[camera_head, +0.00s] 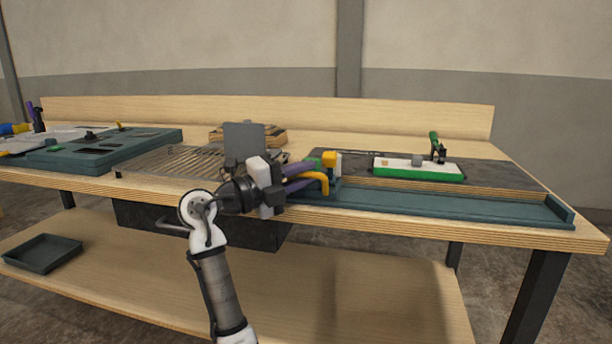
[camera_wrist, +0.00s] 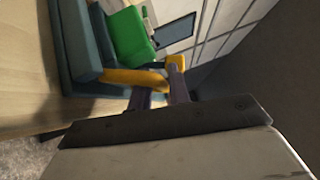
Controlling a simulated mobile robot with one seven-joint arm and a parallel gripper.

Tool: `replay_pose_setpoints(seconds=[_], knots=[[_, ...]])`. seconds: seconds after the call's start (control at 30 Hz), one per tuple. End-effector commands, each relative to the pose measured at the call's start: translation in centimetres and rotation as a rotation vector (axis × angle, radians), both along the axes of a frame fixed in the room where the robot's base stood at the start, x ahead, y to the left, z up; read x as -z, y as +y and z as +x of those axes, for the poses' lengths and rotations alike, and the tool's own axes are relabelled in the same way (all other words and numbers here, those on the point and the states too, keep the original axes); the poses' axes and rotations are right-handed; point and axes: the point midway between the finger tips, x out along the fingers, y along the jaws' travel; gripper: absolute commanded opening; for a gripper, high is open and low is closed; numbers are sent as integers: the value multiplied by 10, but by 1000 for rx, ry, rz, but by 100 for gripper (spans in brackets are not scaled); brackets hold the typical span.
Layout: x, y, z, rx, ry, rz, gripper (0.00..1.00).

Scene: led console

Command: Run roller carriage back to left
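The roller carriage (camera_head: 330,163), with green, yellow and teal parts, sits near the left end of the long teal track (camera_head: 440,205) along the table's front edge. A bent yellow handle (camera_head: 323,180) sticks out from it toward my arm. My gripper (camera_head: 300,177) has its two purple fingers on either side of this handle, which fills the gap between them. The wrist view shows the yellow handle (camera_wrist: 135,77) running into the space between the fingertips (camera_wrist: 160,88). A green block (camera_wrist: 127,35) of the carriage is behind it. The exact finger contact is partly hidden.
A green and white board (camera_head: 418,169) with a green-handled clamp (camera_head: 437,148) lies on the dark mat right of the carriage. A roller rack (camera_head: 170,160) and a grey upright plate (camera_head: 244,140) are to the left. The track right of the carriage is clear.

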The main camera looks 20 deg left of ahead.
Motion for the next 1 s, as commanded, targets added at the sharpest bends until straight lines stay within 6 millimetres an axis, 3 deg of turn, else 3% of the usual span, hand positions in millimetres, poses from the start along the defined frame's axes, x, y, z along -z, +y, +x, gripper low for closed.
replay_pose_setpoints(seconds=[0.43, 1.0], knots=[[2, 7, -9, 2, 0, 2, 22], [15, 85, -91, 0, 0, 1, 22]])
